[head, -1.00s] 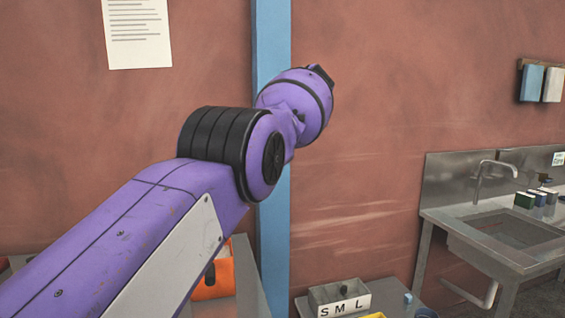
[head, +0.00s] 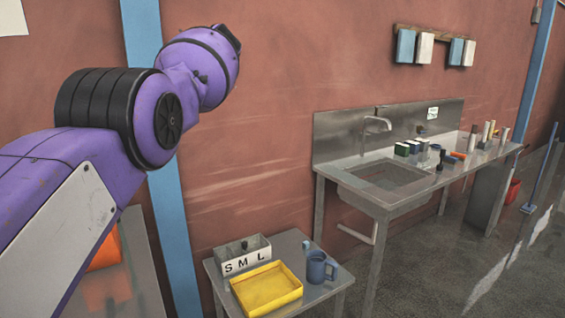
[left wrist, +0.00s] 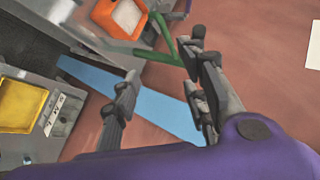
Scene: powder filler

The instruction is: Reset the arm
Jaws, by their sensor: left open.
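My left arm (head: 140,110), purple with black ribbed joints, reaches up from the left of the head view in front of the red wall. Its gripper is hidden behind the wrist there. In the left wrist view my left gripper (left wrist: 162,72) has its two dark grey fingers spread wide apart, with nothing between them but the wall and blue post beyond. My right gripper is in neither view.
A small table holds a yellow tray (head: 268,288), a grey S M L box (head: 243,262) and a blue mug (head: 319,267). A steel sink bench (head: 395,192) stands further right. An orange container (head: 104,252) is low behind the arm. Open floor lies at right.

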